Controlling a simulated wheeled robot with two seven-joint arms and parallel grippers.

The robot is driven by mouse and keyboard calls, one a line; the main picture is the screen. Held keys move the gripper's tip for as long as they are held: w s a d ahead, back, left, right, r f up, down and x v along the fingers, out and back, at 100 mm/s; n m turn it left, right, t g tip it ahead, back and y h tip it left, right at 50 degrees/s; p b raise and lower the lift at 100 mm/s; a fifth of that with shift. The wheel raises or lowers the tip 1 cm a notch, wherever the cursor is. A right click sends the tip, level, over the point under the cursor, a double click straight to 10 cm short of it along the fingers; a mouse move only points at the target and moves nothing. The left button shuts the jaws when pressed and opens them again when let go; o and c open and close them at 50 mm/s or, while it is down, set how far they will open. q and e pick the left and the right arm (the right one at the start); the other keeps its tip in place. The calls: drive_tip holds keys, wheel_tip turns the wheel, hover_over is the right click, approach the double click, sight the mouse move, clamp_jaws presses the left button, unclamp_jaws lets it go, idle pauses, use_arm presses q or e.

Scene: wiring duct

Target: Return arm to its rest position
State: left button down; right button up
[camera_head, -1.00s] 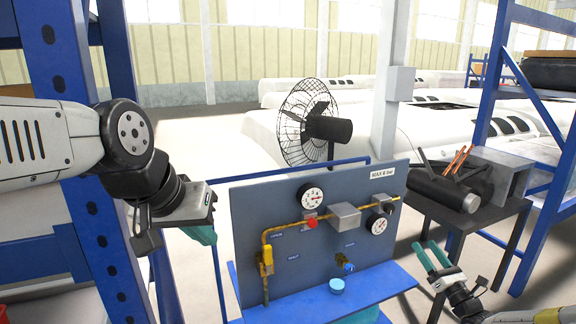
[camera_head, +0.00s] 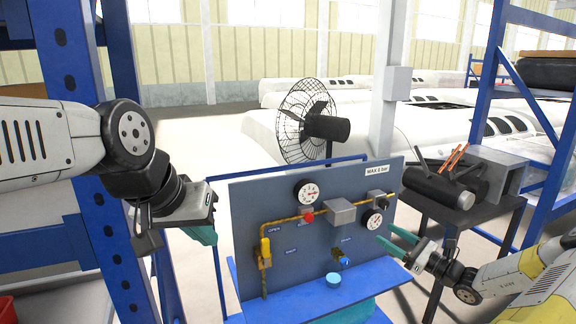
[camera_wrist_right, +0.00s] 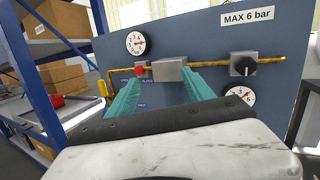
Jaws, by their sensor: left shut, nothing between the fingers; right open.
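My left gripper (camera_head: 202,234) hangs at the left in the head view, its teal fingers pointing down, shut and empty, apart from the panel. My right gripper (camera_head: 388,240) is open and empty in front of the right part of the blue-grey panel (camera_head: 243,215). In the right wrist view its two teal fingers (camera_wrist_right: 163,98) point at the panel, with a grey box (camera_wrist_right: 168,70) on the yellow pipe between and beyond them. The panel carries gauges, a red knob (camera_head: 308,217), a yellow valve handle (camera_head: 265,250) and a blue valve (camera_head: 344,262).
A blue ledge (camera_head: 300,299) with a light-blue cap (camera_head: 334,280) lies below the panel. A dark table (camera_head: 432,212) with a black cylinder stands to the right. Blue shelf posts (camera_head: 85,160) stand close to my left arm. A fan (camera_head: 308,125) stands behind the panel.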

drive_tip(key=s+a+r+n+g+h, duration=0.1)
drive_tip(key=s+a+r+n+g, duration=0.35)
drive_tip(key=a+n+g, duration=0.35)
drive_tip(key=s+a+r+n+g+h, duration=0.1)
drive_tip(key=s+a+r+n+g, duration=0.2)
drive_tip(key=s+a+n+g, duration=0.5)
drive_tip(key=s+a+r+n+t+h, duration=0.1)
drive_tip(key=s+r+n+t+h, duration=0.6)
drive_tip(key=s+r, duration=0.7)
drive_tip(key=s+n+h, duration=0.2)
drive_tip(key=n, duration=0.1)
drive_tip(key=shift+s+n+t+h, duration=0.2)
drive_tip(key=shift+n+t+h, duration=0.1)
drive_tip(key=shift+t, duration=0.1)
